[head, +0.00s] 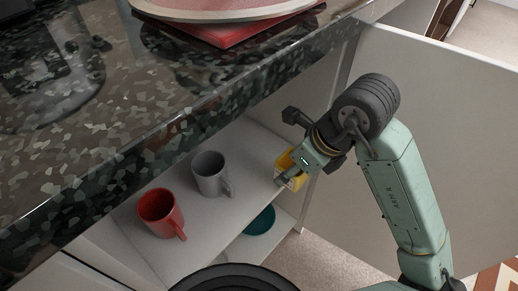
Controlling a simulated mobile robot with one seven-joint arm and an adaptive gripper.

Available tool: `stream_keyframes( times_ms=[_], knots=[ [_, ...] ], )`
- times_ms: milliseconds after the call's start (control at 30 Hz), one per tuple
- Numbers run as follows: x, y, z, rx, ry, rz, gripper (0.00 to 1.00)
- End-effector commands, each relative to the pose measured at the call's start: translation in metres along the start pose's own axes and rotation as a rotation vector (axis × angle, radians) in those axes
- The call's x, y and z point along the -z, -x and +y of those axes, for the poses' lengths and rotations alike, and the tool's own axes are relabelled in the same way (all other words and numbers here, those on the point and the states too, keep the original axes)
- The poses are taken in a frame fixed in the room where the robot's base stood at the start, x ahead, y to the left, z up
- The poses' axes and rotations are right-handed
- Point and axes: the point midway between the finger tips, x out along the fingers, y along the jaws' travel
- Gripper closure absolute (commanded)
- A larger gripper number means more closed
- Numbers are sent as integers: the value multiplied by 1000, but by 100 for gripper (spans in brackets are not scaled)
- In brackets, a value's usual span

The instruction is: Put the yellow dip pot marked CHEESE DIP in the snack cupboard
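The yellow dip pot (284,161) is at the right end of the open cupboard's upper shelf (245,213), close to the right side wall. Its marking cannot be read from here. My gripper (288,173) reaches in from the right and is around the pot, with one finger across its near side. The far finger is mostly hidden. The gripper looks shut on the pot. I cannot tell whether the pot's base touches the shelf.
A grey mug (209,174) and a red mug (158,211) stand on the upper shelf, left of the pot. A teal dish (260,221) sits lower down. The open door (450,135) is on the right. The dark speckled countertop (140,130) overhangs the shelf.

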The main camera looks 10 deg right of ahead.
Motion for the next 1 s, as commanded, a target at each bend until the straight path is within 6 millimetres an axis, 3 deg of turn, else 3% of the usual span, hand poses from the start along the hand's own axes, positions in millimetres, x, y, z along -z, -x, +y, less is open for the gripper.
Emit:
stream_keyframes(
  times_ms=[200,400,600,800,1000],
  knots=[
    [-53,-26,-9,-3,6,1,84],
    [-80,-42,-16,-2,2,0,84],
    [-92,-53,-19,-3,0,-1,84],
    [-80,-79,-19,-2,-1,-1,84],
    [-79,-81,-19,0,1,-1,84]
  ],
)
